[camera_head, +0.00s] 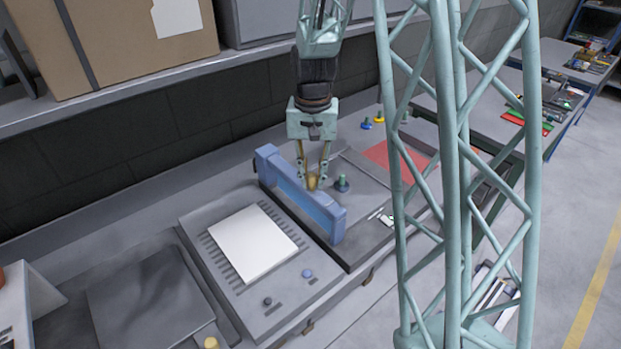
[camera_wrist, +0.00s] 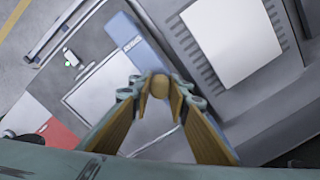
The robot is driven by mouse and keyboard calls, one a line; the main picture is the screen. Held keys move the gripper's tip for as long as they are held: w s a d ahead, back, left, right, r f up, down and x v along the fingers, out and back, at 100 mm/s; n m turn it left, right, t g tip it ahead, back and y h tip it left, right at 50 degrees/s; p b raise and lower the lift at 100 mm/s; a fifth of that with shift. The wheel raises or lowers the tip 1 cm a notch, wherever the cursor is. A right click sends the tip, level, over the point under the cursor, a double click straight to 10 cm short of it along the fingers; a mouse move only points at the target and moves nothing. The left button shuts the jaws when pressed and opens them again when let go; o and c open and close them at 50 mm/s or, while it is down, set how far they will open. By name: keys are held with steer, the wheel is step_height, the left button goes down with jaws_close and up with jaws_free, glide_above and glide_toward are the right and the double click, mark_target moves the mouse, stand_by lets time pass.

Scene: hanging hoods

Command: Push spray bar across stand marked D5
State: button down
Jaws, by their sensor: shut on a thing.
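A long blue bar (camera_head: 322,211), likely the spray bar, lies across the grey stand (camera_head: 362,250). In the wrist view the bar (camera_wrist: 143,48) has a small white label that I cannot read. My gripper (camera_head: 312,184) points down beside the bar's middle, on its right side. Its fingers are closed around a tan round knob (camera_wrist: 160,86), which also shows in the head view (camera_head: 313,180). I cannot tell whether the knob is joined to the bar. No D5 marking is legible.
A grey device with a white plate (camera_head: 253,244) sits left of the bar. A dark green knob (camera_head: 342,184) stands just right of my gripper. A red area (camera_head: 385,155) lies farther right. A shelf with a cardboard box (camera_head: 115,45) overhangs behind.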

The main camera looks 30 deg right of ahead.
steer(key=shift+a, duration=0.15)
steer(key=c, duration=2.9)
jaws_free()
steer(key=o, duration=0.4)
steer(key=shift+a, duration=0.2)
steer(key=shift+o, duration=0.2)
steer(key=shift+d+r, duration=0.1)
steer(key=shift+d, duration=0.05)
steer(key=shift+r, duration=0.75)
step_height(320, 180, up, 10)
steer(key=shift+f, duration=0.25)
steer(key=shift+r, duration=0.4)
steer(key=shift+s+r, duration=0.1)
